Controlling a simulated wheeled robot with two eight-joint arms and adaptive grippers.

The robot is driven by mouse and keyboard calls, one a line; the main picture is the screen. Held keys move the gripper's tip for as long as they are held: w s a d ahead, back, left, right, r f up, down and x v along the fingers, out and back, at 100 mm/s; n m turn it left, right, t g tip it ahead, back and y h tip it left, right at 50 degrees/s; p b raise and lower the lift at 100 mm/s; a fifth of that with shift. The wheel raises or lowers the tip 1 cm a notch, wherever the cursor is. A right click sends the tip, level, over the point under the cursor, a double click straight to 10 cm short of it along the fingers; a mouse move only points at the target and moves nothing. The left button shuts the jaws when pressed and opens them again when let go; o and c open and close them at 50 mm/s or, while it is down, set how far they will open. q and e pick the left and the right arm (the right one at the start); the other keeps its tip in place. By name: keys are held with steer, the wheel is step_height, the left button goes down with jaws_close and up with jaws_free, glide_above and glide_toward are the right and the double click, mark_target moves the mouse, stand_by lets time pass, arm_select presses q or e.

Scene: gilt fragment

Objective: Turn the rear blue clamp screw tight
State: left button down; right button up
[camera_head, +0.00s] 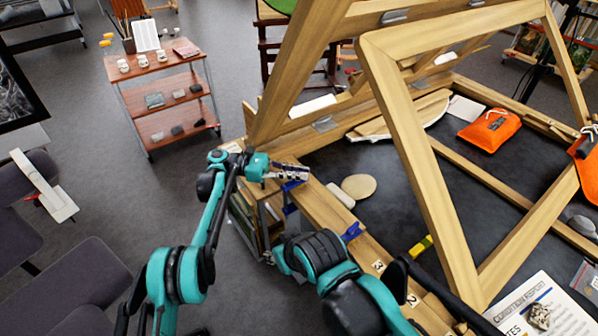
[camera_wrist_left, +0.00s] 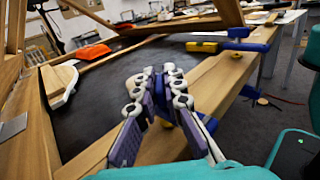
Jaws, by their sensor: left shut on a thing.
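The rear blue clamp (camera_head: 290,186) sits on the wooden beam edge at the far end of the bench frame. My left gripper (camera_head: 296,173) is right at this clamp, its fingers drawn together and shut on its screw, which they mostly hide. In the left wrist view the gripper's purple-grey fingers (camera_wrist_left: 165,82) meet in the middle, with some blue of the clamp (camera_wrist_left: 208,123) showing behind them. A second blue clamp (camera_head: 351,233) is on the same beam, nearer to me; it also shows in the left wrist view (camera_wrist_left: 248,46). My right gripper is not in view.
A large wooden frame (camera_head: 408,150) rises over the dark bench top (camera_head: 385,185). A round tan disc (camera_head: 358,187) lies close to the rear clamp. A yellow tool (camera_head: 421,246) and orange bags (camera_head: 489,129) lie on the bench. A shelf cart (camera_head: 165,97) stands at left; floor between is clear.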

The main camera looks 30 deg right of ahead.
arm_select(q)
steer(key=shift+m+g+y, duration=0.3)
steer(key=c, duration=1.6)
jaws_free()
step_height(320, 180, up, 10)
steer(key=shift+o, duration=0.2)
